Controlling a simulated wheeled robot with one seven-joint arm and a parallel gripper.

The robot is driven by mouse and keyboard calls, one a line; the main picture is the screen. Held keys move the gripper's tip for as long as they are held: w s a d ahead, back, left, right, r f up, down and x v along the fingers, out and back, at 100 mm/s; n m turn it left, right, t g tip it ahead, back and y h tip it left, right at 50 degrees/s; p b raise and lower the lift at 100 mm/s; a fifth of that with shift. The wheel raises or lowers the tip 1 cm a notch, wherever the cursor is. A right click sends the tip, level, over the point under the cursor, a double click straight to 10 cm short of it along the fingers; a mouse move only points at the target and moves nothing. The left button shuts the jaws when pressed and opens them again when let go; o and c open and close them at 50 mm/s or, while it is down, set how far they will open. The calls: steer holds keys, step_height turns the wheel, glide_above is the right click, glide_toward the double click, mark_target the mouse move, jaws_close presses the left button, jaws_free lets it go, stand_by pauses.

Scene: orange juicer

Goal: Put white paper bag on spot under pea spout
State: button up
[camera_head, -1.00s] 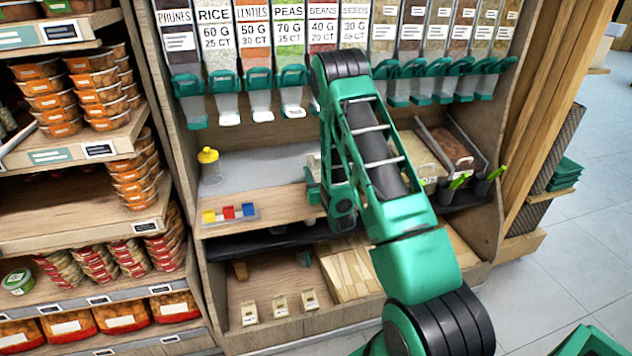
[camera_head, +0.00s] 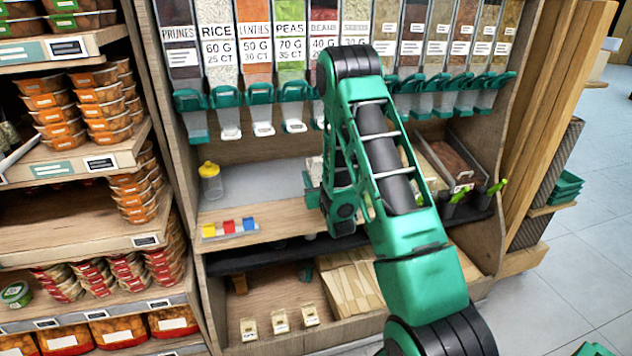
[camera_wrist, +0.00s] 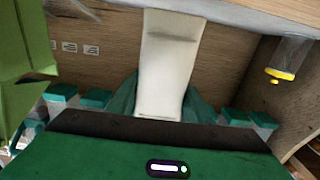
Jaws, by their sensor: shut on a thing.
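My gripper (camera_wrist: 160,105) is shut on the white paper bag (camera_wrist: 168,60), which hangs between its teal fingers in the wrist view. In the head view the gripper is mostly hidden behind my arm, and a pale bit of what looks like the bag (camera_head: 313,168) shows left of the arm. The pea spout (camera_head: 293,95) is teal and white, under the green PEAS dispenser (camera_head: 290,55). The grey shelf surface (camera_head: 262,180) lies below the spouts. My gripper is over this shelf, below and a little right of the pea spout; exact contact is hidden.
A yellow-lidded jar (camera_head: 210,180) stands on the shelf at left, also seen in the wrist view (camera_wrist: 285,62). Red, yellow and blue clips (camera_head: 229,228) lie at the front edge. A bin of brown goods (camera_head: 452,162) stands at right. Spouts line the back above.

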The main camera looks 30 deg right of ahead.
steer(key=s+a+r, duration=0.2)
steer(key=a+r, duration=0.4)
steer(key=a, duration=0.4)
steer(key=shift+s+a+r, duration=0.25)
steer(key=shift+s+r, duration=0.05)
steer(key=shift+r, duration=0.05)
